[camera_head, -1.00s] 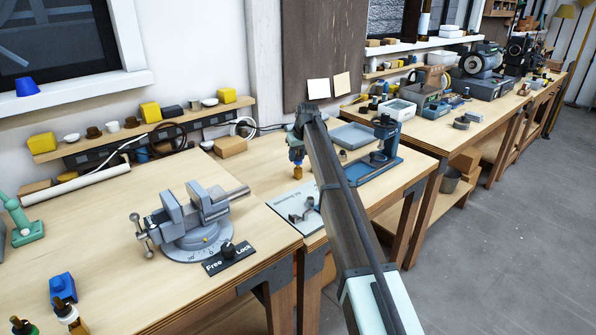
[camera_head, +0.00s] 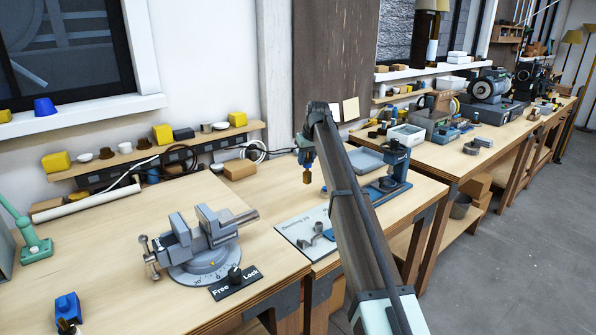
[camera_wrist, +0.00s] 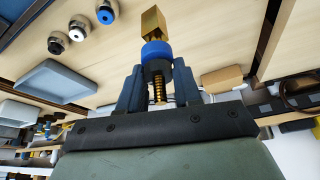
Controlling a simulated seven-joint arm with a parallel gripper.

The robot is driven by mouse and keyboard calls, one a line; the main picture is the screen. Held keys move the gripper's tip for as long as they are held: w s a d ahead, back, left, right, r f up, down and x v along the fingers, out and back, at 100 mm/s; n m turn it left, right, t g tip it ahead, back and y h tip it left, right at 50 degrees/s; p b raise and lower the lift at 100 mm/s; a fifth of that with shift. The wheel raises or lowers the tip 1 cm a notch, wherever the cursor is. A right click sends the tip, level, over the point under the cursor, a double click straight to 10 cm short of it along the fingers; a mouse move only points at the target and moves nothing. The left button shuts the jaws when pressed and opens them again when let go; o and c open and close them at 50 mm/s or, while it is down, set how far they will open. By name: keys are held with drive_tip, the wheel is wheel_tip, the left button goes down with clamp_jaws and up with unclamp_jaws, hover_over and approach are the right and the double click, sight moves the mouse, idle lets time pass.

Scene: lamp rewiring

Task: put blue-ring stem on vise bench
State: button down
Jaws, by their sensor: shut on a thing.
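My gripper (camera_wrist: 158,78) is shut on the blue-ring stem (camera_wrist: 157,50). The stem has a square brass end pointing away from the jaws, a blue ring, a dark collar and a brass threaded part between the fingers. In the head view my gripper (camera_head: 306,156) hangs above the middle bench, with the stem's brass end (camera_head: 307,177) pointing down. The vise bench (camera_head: 110,240) is at the left, bearing a grey vise (camera_head: 200,240) on a round dial base. The stem is apart from the vise bench, to the right of the vise.
A Free/Lock plate (camera_head: 235,283) sits in front of the vise. A green stand (camera_head: 35,248) and a blue block (camera_head: 67,306) are at the left. The vise bench's left middle is clear. A grey-blue tray (camera_wrist: 55,85) and several ringed round parts (camera_wrist: 80,28) show below the wrist.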

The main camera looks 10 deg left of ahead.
drive_tip(key=shift+r, duration=0.7)
drive_tip(key=s+a+n, duration=0.1)
drive_tip(key=s+a, duration=0.4)
drive_tip(key=a, duration=0.6)
drive_tip(key=s+a+r+n+y, duration=0.15)
drive_tip(key=s+a, duration=0.35)
drive_tip(key=a, duration=0.6)
drive_tip(key=s+a+n, duration=0.2)
drive_tip(key=s+a, duration=0.3)
drive_tip(key=a, duration=0.5)
drive_tip(key=s+a+r+n+g, duration=0.1)
drive_tip(key=s+a+r+n, duration=0.1)
drive_tip(key=s+a, duration=1.05)
drive_tip(key=s+a+r+n+g, duration=0.1)
drive_tip(key=s+a, duration=0.9)
drive_tip(key=a, duration=0.6)
wheel_tip(320, 180, down, 9)
drive_tip(key=shift+f, duration=0.15)
drive_tip(key=shift+s+d+f+y, duration=0.1)
drive_tip(key=shift+d+f+y, duration=0.05)
drive_tip(key=shift+y, duration=0.1)
drive_tip(key=c, duration=0.8)
unclamp_jaws()
drive_tip(key=v, duration=1.2)
